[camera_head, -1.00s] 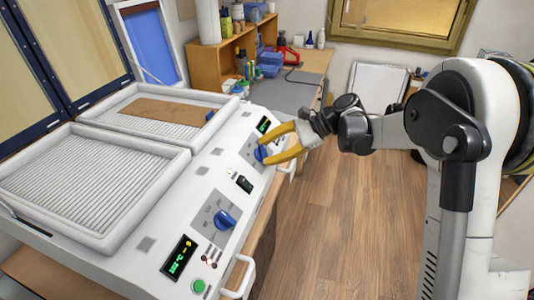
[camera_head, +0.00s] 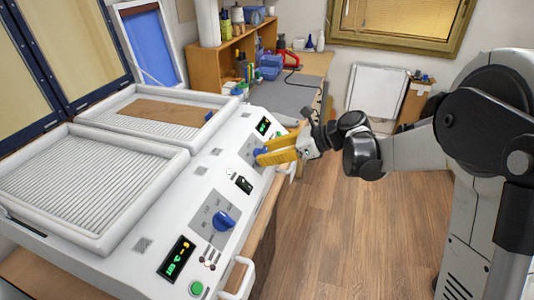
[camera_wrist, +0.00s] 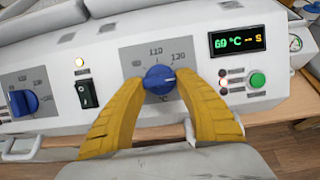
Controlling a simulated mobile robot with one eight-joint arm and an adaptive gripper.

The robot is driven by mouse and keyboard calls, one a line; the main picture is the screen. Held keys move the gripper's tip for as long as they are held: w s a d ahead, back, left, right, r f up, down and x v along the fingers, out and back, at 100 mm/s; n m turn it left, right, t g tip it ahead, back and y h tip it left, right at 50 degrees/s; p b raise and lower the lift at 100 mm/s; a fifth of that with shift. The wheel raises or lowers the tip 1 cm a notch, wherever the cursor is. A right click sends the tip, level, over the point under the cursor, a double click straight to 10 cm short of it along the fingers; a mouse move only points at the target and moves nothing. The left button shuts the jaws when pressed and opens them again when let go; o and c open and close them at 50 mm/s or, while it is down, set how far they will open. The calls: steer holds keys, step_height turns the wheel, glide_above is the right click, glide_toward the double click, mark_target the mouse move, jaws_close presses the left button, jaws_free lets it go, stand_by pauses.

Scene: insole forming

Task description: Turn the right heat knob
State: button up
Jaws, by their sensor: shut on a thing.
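The right heat knob (camera_wrist: 159,79) is blue and sits on a grey dial plate with numbers, 110 and 130 readable. Its pale pointer line points roughly to the right. In the head view this knob (camera_head: 259,153) is the far one on the white machine's sloped front panel. My gripper (camera_wrist: 160,90) is shut on it, with one yellow finger on each side. In the head view my gripper (camera_head: 262,157) hides part of the knob and dial. The display (camera_wrist: 239,40) beside it reads about 60 °C in green.
The left heat knob (camera_wrist: 22,103), also blue, shows in the head view (camera_head: 223,220) nearer the camera. A black switch (camera_wrist: 87,94) is left of the gripped knob, and a green button (camera_wrist: 257,80) is right. White handles (camera_head: 240,278) stick out along the front edge. The floor is free.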

stand_by(0.3)
steer(key=o, duration=1.2)
steer(key=v, duration=1.2)
steer(key=shift+s+a, duration=0.1)
steer(key=shift+s, duration=0.05)
